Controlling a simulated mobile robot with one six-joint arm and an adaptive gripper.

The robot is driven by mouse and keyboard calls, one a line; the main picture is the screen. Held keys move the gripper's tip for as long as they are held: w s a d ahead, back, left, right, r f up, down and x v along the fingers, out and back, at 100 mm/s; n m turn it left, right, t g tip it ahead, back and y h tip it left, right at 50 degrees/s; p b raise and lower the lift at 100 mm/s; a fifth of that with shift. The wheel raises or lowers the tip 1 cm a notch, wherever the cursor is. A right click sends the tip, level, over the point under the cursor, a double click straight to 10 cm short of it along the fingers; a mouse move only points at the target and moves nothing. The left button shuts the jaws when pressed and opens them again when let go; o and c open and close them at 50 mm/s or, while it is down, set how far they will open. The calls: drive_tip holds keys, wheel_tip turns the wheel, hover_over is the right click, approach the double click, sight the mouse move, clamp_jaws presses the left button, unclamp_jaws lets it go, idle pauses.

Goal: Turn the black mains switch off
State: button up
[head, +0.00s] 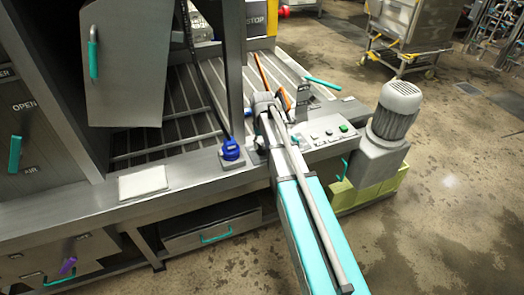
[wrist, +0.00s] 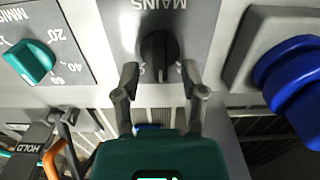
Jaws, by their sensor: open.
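The black mains switch (wrist: 158,52) is a round rotary knob on a dark plate lettered MAINS, upside down in the wrist view. Its raised bar runs roughly up and down in the picture, with small marks partly visible beside its lower end. My gripper (wrist: 160,82) is open and empty. Its two dark fingers point at the switch, one to each side of its lower end. I cannot tell whether either finger touches it. In the head view my arm reaches to the machine's front ledge; the switch cannot be made out there, probably hidden by my wrist.
A teal MINS dial (wrist: 30,62) is left of the switch, and a large blue knob (wrist: 300,75) is close on the right. A HOLD lever (wrist: 38,145) and an orange handle (wrist: 52,158) are lower left. A button panel (head: 325,133) and a grey motor (head: 393,110) stand right of my arm.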

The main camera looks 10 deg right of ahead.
drive_tip(key=shift+f+b, duration=0.6)
drive_tip(key=shift+f, duration=0.3)
clamp_jaws()
